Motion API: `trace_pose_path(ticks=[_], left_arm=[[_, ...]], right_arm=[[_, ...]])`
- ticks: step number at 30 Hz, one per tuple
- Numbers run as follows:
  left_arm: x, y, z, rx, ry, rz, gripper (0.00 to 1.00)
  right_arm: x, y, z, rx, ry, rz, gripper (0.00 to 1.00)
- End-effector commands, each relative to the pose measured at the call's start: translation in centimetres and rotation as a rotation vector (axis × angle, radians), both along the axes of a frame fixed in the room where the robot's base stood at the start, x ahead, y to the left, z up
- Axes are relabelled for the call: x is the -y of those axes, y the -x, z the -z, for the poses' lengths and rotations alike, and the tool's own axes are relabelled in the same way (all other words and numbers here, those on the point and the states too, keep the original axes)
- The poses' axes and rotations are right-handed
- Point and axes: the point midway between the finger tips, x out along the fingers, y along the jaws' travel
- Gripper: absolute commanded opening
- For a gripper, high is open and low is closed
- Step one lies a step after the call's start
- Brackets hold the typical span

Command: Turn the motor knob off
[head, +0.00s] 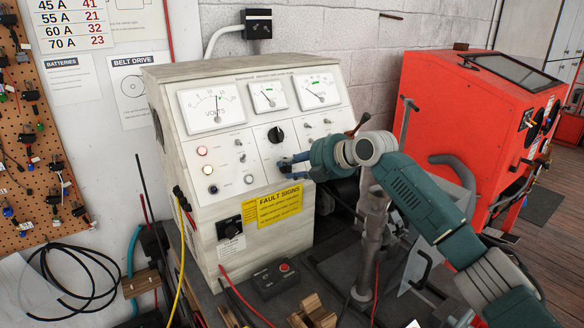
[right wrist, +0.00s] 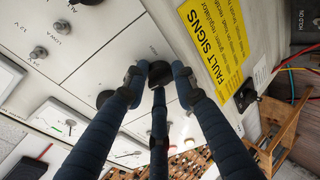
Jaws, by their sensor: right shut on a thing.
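The test bench (head: 155,85) stands against the wall with a sloped panel of gauges, switches and knobs. My right gripper (head: 287,163) is at the lower middle of this panel, just above the yellow fault signs label. In the right wrist view its fingers (right wrist: 159,80) are closed around a small dark knob (right wrist: 160,69), which I take to be the motor knob. The gripper hides this knob in the head view. My left gripper is not in view.
A larger black knob (head: 276,134) sits just above my gripper. The yellow label (head: 279,206) is below it. Several toggle switches and lamps are to the left. A red cabinet (head: 450,130) stands at the right. A small dark box (head: 275,279) lies in front.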

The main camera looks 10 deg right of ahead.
Motion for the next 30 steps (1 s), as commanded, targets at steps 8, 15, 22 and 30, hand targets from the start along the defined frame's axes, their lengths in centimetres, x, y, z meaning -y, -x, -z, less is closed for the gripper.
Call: trace_pose_path(ticks=[8,15,22,30], left_arm=[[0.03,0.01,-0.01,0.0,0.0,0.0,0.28],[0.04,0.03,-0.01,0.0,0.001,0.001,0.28],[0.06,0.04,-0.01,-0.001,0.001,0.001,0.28],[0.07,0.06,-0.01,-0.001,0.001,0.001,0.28]], right_arm=[[0.05,0.04,0.36,0.022,0.075,-0.044,0.0],[0.05,0.05,0.38,0.027,0.092,-0.054,0.0],[0.07,0.04,0.38,0.028,0.091,-0.054,0.0],[0.06,0.01,0.21,0.031,0.089,-0.053,0.45]])
